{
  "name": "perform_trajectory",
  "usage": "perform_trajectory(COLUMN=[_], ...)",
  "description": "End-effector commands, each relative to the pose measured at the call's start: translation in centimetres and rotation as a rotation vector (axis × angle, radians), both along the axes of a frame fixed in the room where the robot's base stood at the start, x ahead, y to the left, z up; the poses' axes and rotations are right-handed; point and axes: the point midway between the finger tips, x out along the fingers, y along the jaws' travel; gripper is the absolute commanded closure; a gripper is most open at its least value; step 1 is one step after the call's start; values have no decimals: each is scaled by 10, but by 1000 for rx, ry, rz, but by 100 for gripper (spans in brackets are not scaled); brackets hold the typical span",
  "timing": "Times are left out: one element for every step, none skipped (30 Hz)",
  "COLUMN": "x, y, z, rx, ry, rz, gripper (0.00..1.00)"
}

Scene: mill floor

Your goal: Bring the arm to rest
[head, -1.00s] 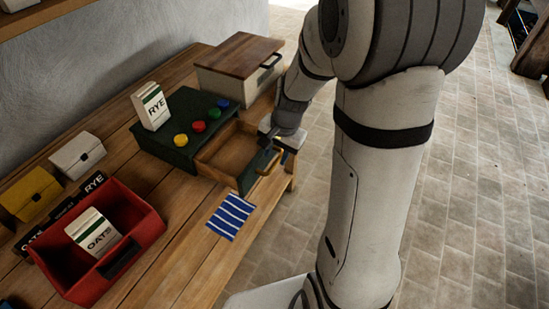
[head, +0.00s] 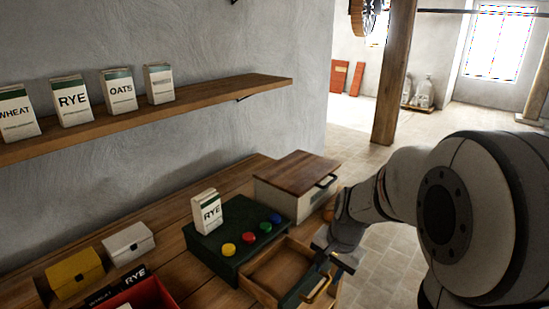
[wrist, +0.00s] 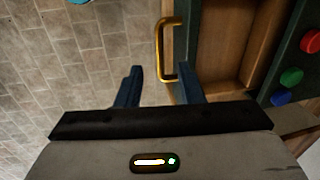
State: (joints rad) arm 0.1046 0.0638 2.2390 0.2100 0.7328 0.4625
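My gripper (wrist: 160,84) is open and empty, with its two blue fingers apart. It is at the front of a pulled-out wooden drawer (head: 265,285), and the near end of the drawer's brass handle (wrist: 162,48) shows close to the gap between the fingertips. I cannot tell whether they touch. In the head view my gripper (head: 335,262) is beside the handle (head: 317,290). The drawer is open and looks empty. It belongs to a dark green box (head: 208,250) with yellow, red, green and blue buttons and a RYE carton (head: 207,212) on top.
A lidded wooden-topped box (head: 297,175) stands behind the green box. Yellow (head: 75,273) and white (head: 129,244) boxes and a red bin (head: 150,293) are at left. A wall shelf (head: 200,108) holds several cartons. Tiled floor (wrist: 75,60) lies open beside the bench.

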Motion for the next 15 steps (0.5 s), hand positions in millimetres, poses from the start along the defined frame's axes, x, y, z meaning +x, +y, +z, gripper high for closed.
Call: perform_trajectory(x=[-9,-15,-25,-34,-43,-55,-64,-73,-85,-93,-101,-110,-117,-123,-129], y=[3,4,6,7,8,10,11,11,12,12,13,13,13,12,12], z=[11,17,25,32,38,46,50,55,60,64,67,70,72,74,75], rx=[-12,-24,-39,-52,-67,-87,-103,-118,-138,-153,-167,-186,-197,-209,-223], ry=[-19,-30,-44,-54,-66,-81,-90,-102,-112,-121,-129,-138,-142,-148,-154], rz=[42,75,126,166,208,266,308,350,404,440,475,519,549,576,607], gripper=[66,66,66,66,66,66,66,66,66,66,66,66,66,66,66])
